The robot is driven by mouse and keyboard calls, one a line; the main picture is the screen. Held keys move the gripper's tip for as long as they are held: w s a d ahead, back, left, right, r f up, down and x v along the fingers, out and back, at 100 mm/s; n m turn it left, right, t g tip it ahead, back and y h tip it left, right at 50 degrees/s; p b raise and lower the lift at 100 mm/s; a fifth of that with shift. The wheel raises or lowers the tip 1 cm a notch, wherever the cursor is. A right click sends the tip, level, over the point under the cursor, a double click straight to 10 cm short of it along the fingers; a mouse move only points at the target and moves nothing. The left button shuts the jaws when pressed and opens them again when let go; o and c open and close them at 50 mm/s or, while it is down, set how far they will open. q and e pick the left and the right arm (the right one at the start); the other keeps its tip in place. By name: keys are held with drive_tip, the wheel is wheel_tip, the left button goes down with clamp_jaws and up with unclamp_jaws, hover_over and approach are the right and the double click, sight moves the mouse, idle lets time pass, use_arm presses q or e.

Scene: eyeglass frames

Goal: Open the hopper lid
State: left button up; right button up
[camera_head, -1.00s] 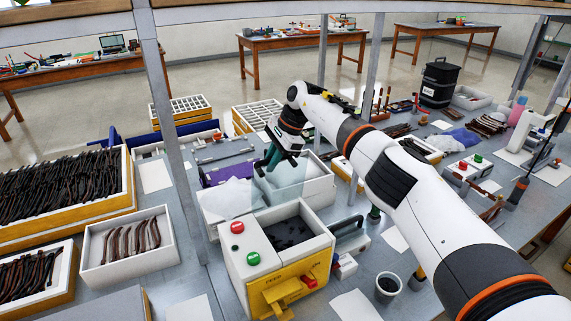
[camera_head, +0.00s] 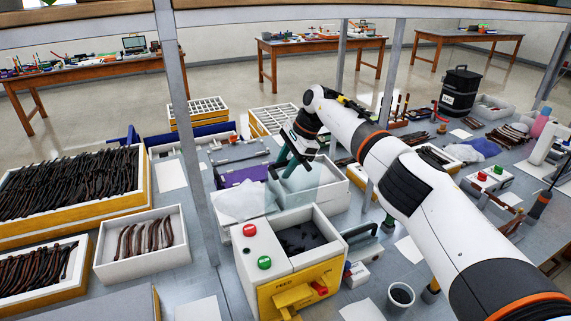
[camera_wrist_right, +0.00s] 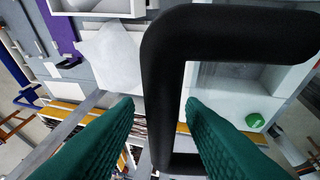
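The hopper (camera_head: 262,262) is a white box with a yellow front, a red and a green button, and dark pieces inside its uncovered top. A see-through panel, seemingly its lid (camera_head: 297,187), stands raised at the hopper's back edge. My right gripper (camera_head: 291,171) is by the panel's upper end. In the right wrist view, its green fingers (camera_wrist_right: 160,104) are spread, with a thick black handle (camera_wrist_right: 166,95) between them and visible gaps on both sides. Whether the handle lies fully between the fingertips or beyond them is unclear. My left gripper is out of view.
A white bin (camera_head: 335,195) with pale material stands behind the hopper. A metal post (camera_head: 192,140) rises at its left. Trays of brown frame parts (camera_head: 145,250) lie left.

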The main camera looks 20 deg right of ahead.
drive_tip(key=b+v, duration=0.1)
drive_tip(key=v, duration=1.1)
drive_tip(key=shift+f, duration=0.1)
